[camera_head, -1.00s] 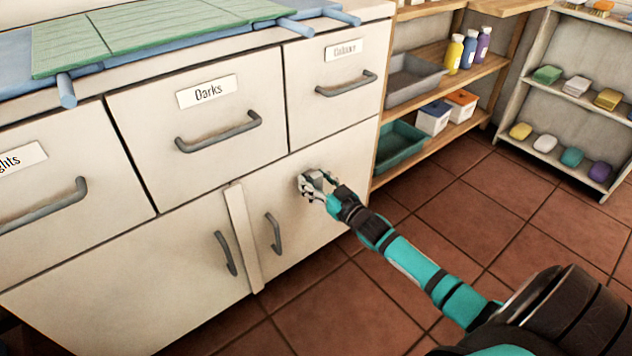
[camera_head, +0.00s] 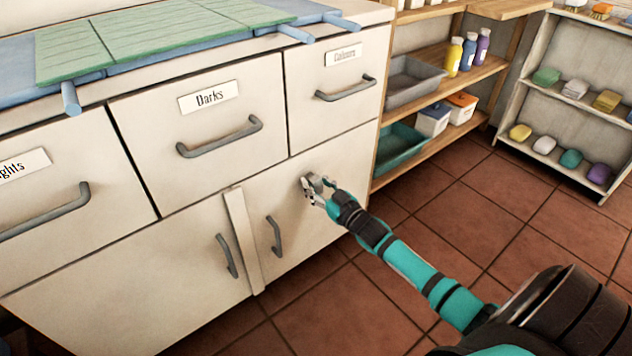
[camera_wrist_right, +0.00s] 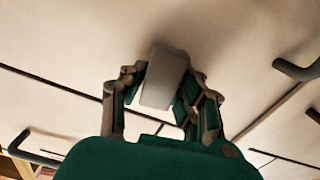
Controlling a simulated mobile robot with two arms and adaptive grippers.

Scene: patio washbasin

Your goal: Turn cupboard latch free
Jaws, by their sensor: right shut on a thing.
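The cupboard latch (camera_wrist_right: 166,77) is a small grey block on the pale right cupboard door (camera_head: 335,225). In the wrist view it sits between the two fingers of my right gripper (camera_wrist_right: 163,95), which is shut on it. In the head view my right gripper (camera_head: 316,190) is at the upper middle of this door, below the right drawer, and its fingers largely hide the latch. The right door's grey handle (camera_head: 274,237) is to the left of the gripper. My left gripper is not in view.
The left cupboard door has a grey handle (camera_head: 227,256), with a vertical strip (camera_head: 243,240) between the doors. Above are drawers, including the Darks drawer (camera_head: 205,145). A wooden shelf (camera_head: 440,95) stands right of the cabinet. The tiled floor (camera_head: 500,220) is clear.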

